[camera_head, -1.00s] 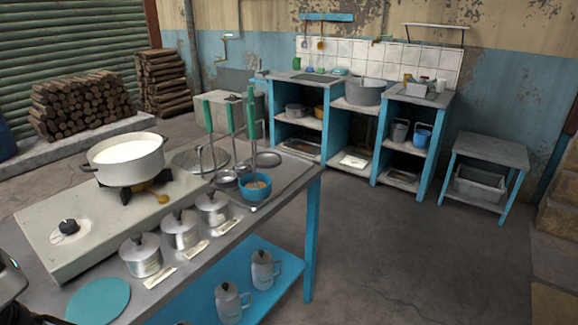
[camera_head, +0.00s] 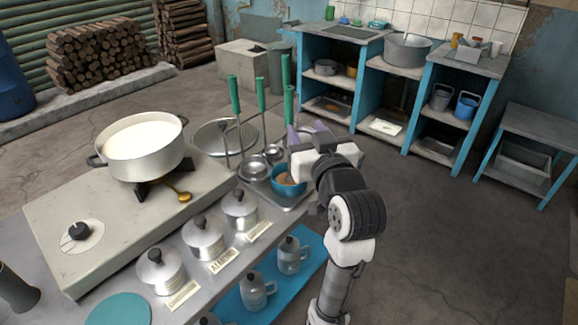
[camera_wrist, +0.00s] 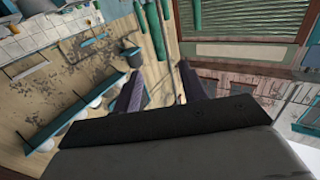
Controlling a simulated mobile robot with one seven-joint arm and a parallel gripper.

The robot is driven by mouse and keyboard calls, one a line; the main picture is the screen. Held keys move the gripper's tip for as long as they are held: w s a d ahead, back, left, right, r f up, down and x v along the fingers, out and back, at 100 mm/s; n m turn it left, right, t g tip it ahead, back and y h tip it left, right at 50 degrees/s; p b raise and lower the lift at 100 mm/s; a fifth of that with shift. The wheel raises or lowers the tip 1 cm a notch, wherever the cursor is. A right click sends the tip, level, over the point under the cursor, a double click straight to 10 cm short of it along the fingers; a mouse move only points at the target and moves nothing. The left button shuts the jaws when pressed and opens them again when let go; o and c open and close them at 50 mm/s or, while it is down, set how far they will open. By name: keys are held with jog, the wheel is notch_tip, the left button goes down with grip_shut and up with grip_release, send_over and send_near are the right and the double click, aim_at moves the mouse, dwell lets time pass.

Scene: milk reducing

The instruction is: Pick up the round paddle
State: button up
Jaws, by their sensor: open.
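Several green-handled utensils stand upright at the far end of the metal counter. In the head view their handles show at the left (camera_head: 235,95), middle (camera_head: 261,94) and right (camera_head: 289,103). I cannot tell which utensil is the round paddle. My gripper (camera_head: 303,134) is open and empty at the counter's far right end, close to the right handle. In the wrist view its two dark purple fingers (camera_wrist: 160,82) point towards the green handles (camera_wrist: 155,30), which are beyond the fingertips.
A white pot of milk (camera_head: 143,148) sits on the stove (camera_head: 110,225). A blue bowl (camera_head: 288,181) and lidded canisters (camera_head: 203,237) stand on the counter near my arm. Mugs (camera_head: 257,290) are on the blue lower shelf. Open floor lies to the right.

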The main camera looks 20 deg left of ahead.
aim_at(290, 105)
jog(key=p+x, duration=0.1)
jog(key=x, duration=0.7)
jog(key=shift+w+f+p, duration=0.2)
jog(key=shift+p, duration=0.15)
jog(key=shift+p+x, duration=1.05)
jog(key=shift+x, duration=1.55)
grip_shut()
